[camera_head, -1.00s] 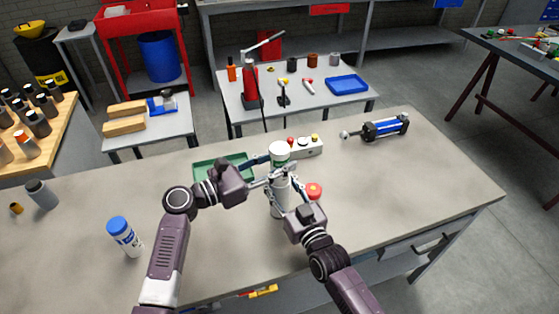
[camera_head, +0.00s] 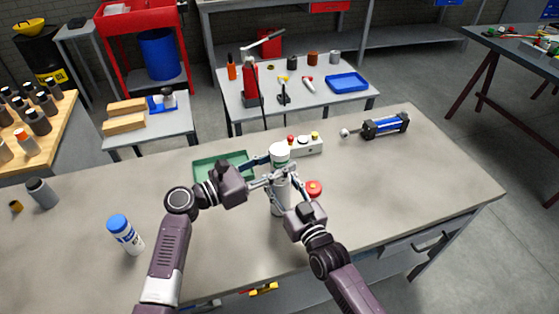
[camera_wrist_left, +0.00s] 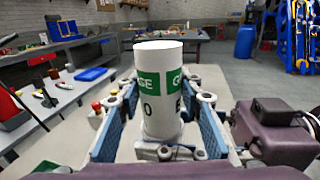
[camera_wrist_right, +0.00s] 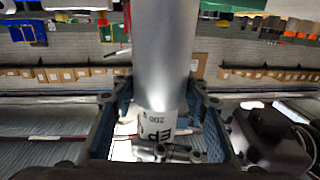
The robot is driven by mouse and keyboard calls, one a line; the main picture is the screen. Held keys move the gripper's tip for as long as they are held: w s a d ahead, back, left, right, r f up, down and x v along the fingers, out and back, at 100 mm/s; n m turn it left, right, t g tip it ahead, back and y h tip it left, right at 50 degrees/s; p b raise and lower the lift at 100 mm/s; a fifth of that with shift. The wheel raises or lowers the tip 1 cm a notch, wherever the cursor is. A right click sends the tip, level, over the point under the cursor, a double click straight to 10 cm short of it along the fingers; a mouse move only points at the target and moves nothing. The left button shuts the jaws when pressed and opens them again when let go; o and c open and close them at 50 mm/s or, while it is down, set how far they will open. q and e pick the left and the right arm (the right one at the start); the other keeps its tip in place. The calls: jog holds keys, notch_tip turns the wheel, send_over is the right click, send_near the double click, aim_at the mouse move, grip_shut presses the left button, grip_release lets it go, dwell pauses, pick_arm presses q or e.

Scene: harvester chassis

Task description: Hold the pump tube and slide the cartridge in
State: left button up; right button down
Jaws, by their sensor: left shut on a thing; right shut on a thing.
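The cartridge (camera_head: 279,152) is white with a green printed label and stands upright over the near bench. My left gripper (camera_head: 264,171) is shut on it; the left wrist view shows the cartridge (camera_wrist_left: 160,90) rising between the fingers. Right below it is the pale grey pump tube (camera_head: 281,198). My right gripper (camera_head: 287,190) is shut on the tube. In the right wrist view the smooth silver tube (camera_wrist_right: 163,50) runs in line with a white printed part of the cartridge. The fingers hide much of the joint, so I cannot tell the insertion depth.
A green tray (camera_head: 222,166) and a button box (camera_head: 306,146) lie behind the grippers. A red-topped button (camera_head: 314,188) is close right. A blue-capped bottle (camera_head: 125,235) stands left, and a blue-black cylinder device (camera_head: 385,126) lies at back right. The bench's right front is clear.

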pick_arm(q)
jog(key=shift+f, duration=2.45)
dwell(3.5)
jog(key=o, duration=1.4)
jog(key=shift+o, duration=0.2)
jog(key=shift+f, duration=0.1)
jog(key=v, duration=1.2)
